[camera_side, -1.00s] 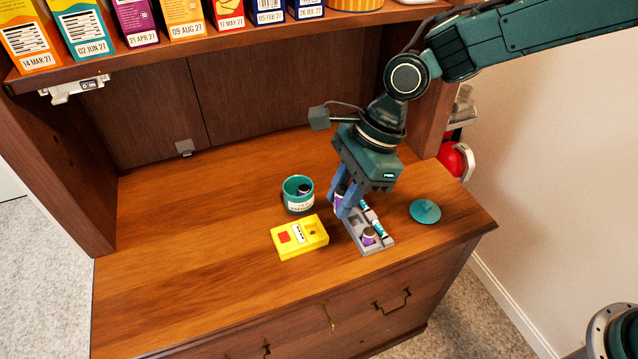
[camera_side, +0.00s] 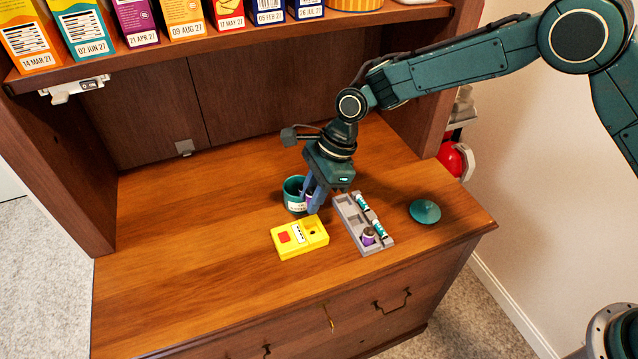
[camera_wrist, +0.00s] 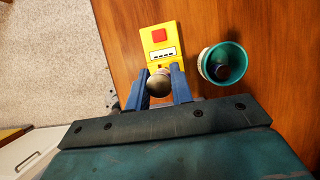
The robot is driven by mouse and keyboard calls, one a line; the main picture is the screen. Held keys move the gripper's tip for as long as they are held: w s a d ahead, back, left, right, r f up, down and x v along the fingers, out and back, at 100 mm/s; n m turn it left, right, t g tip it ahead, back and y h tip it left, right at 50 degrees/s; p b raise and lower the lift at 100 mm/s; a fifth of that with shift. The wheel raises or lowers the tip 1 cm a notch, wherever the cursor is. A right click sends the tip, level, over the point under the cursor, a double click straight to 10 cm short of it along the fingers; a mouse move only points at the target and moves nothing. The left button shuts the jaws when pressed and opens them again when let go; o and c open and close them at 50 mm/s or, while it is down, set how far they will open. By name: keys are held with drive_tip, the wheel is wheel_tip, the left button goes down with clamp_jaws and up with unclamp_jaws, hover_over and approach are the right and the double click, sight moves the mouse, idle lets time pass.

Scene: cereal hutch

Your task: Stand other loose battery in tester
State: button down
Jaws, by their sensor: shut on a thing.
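My gripper (camera_side: 313,202) is shut on a purple battery (camera_side: 308,200), mostly hidden by the fingers in the side view. In the wrist view the battery's round metal end (camera_wrist: 159,84) sits between the blue fingers, overlapping the tester's near end. The yellow tester (camera_side: 287,249) lies on the counter just in front of and below my gripper. It has a red square, a striped display and a dark socket at its right end. In the wrist view the tester (camera_wrist: 158,42) shows, but the battery hides its socket end. The held battery appears above the counter.
A grey tray (camera_side: 350,212) to the right holds teal-and-white batteries and a purple one (camera_side: 368,236). A teal lid (camera_side: 425,211) lies further right. The counter's left side is clear.

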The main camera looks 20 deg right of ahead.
sight(307, 232)
drive_tip(key=shift+w+f, duration=0.2)
drive_tip(key=shift+f, duration=0.1)
drive_tip(key=shift+f, duration=3.05)
drive_tip(key=shift+f, duration=0.7)
idle(1.7)
idle(0.3)
drive_tip(key=c, duration=0.8)
unclamp_jaws()
drive_tip(key=shift+r, duration=0.1)
